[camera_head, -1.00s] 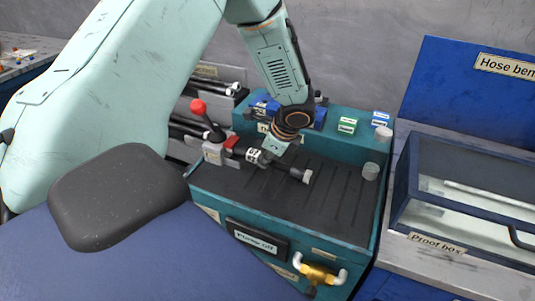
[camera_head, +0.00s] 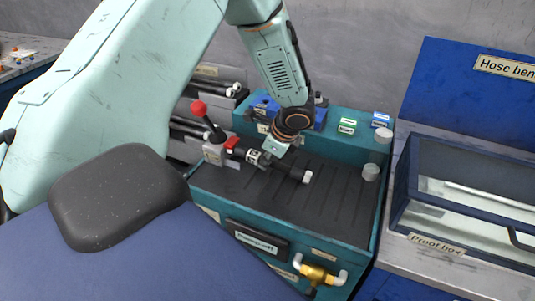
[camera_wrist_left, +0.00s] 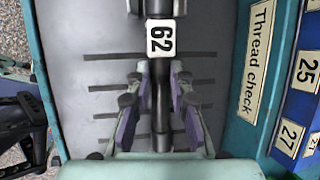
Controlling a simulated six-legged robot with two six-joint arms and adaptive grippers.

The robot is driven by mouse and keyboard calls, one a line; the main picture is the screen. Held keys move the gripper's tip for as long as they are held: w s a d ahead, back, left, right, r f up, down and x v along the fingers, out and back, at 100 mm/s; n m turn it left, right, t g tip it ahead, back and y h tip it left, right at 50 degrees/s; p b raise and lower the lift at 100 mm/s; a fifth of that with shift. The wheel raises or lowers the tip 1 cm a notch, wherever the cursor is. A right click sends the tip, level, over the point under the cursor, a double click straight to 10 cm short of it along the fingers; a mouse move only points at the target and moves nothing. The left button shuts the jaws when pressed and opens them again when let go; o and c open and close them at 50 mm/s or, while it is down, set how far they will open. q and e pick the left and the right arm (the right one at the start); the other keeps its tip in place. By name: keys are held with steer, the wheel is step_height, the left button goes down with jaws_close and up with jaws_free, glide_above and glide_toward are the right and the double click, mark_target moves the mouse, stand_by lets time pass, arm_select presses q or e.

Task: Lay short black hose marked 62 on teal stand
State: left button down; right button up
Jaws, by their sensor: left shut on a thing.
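The short black hose (camera_head: 289,171) lies over the dark grooved top of the teal stand (camera_head: 340,215), with a pale end cap at its right end. Its white tag reads 62 in the left wrist view (camera_wrist_left: 160,38). My left gripper (camera_head: 268,160) is shut on the hose, just right of the tag. In the left wrist view its fingers (camera_wrist_left: 160,100) flank the hose on both sides. The hose's left end is at the grey block with a red top (camera_head: 214,153). I cannot tell whether the hose touches the stand's top. My right gripper is not in view.
A red-knobbed lever (camera_head: 199,107) stands by the block. Green (camera_head: 347,126) and blue (camera_head: 380,119) labelled pieces sit on the rear ledge. The proof box (camera_head: 465,205) is at right. A brass valve (camera_head: 318,275) juts from the front. The grooved top's right part is clear.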

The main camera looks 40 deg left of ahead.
arm_select(q)
steer(key=c, duration=1.1)
jaws_free()
steer(key=v, duration=1.2)
